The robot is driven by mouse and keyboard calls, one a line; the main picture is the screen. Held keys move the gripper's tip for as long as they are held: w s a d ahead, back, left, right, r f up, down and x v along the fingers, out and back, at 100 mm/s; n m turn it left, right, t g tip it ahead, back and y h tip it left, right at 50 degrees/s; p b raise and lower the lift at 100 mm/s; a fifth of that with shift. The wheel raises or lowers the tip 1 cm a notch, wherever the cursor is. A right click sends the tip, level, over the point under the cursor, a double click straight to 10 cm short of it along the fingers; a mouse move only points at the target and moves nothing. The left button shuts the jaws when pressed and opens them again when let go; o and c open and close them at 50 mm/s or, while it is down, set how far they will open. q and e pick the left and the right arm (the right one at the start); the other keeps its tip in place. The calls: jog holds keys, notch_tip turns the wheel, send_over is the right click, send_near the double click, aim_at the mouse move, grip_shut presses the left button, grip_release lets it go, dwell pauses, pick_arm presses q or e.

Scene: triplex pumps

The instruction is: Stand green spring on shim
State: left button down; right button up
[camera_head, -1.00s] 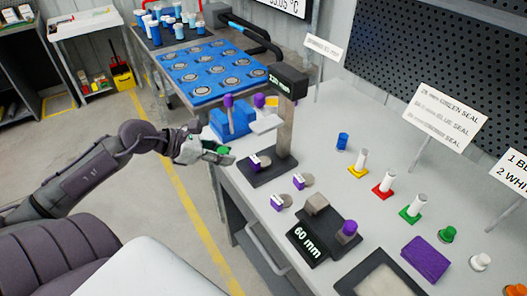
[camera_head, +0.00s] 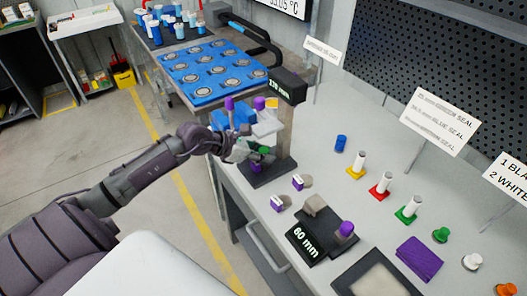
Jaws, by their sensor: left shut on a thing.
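My left gripper (camera_head: 243,150) reaches in from the left to the dark stand (camera_head: 272,173) marked with a height in mm. It is shut on the green spring (camera_head: 264,150), which is small and partly hidden by the fingers. The spring is over the stand's base, close to a small grey and purple piece (camera_head: 256,168) there, which may be the shim. I cannot tell whether they touch. Similar purple-tagged pieces with grey discs lie on the table (camera_head: 278,203), in front of the stand. My right gripper is not in view.
The stand's post and overhanging head (camera_head: 288,86) rise beside the gripper. A blue block (camera_head: 233,122) with purple-topped pieces stands behind. A low 60 mm stand (camera_head: 306,240) is in front.

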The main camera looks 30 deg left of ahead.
pick_arm(q)
jog(key=shift+f, duration=0.25)
jog(key=shift+f, duration=0.2)
jog(key=c, duration=0.9)
grip_release()
jog(key=shift+r, duration=0.1)
jog(key=shift+r, duration=0.15)
jog(key=shift+s+a+r, duration=0.1)
jog(key=shift+s+a, duration=0.05)
jog(key=shift+s, duration=0.05)
jog(key=b+v, duration=0.1)
jog(key=v, duration=1)
jog(key=shift+s+a+r+b, duration=0.1)
jog(key=shift+r+b, duration=0.1)
jog(key=shift+b, duration=0.15)
